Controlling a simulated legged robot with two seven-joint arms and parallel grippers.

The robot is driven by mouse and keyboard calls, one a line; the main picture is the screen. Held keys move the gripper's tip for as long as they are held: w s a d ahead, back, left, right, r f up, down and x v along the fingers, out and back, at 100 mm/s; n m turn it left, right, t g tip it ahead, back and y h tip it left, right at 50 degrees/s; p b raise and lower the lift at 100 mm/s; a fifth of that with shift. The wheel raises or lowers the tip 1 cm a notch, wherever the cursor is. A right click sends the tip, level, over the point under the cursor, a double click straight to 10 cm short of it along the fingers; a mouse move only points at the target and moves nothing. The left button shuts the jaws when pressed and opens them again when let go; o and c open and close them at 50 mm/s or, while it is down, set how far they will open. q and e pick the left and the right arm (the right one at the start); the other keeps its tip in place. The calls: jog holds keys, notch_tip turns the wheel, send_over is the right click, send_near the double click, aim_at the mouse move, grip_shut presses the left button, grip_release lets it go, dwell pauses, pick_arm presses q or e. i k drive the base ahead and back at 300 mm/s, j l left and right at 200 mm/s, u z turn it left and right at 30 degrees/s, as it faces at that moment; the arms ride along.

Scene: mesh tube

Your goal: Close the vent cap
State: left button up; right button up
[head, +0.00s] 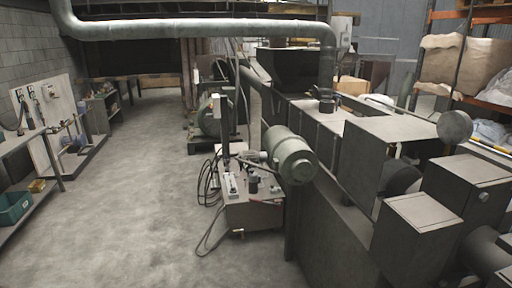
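I cannot tell for certain which part is the vent cap. A small dark cylindrical fitting with a flange (327,102) stands on top of the long grey machine (335,232), below the end of the pipe. A pale round disc (455,126) shows upright at the right, above the boxy housings. Whether either one is open or shut is too small to tell. Neither of my grippers is in the head view.
A grey-green motor-like cylinder (289,156) and a wheeled-looking unit (252,208) with loose cables stand beside the machine. A large pipe (200,29) runs overhead. Shelves with a green bin (13,208) line the left. The concrete floor (140,190) between is clear.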

aim_at(315, 91)
jog(key=i+j+z, duration=0.2)
jog(key=i, duration=0.25)
jog(key=i+z, duration=0.2)
jog(key=i, duration=0.3)
jog(key=i+j+z, duration=0.25)
jog(key=i, duration=0.15)
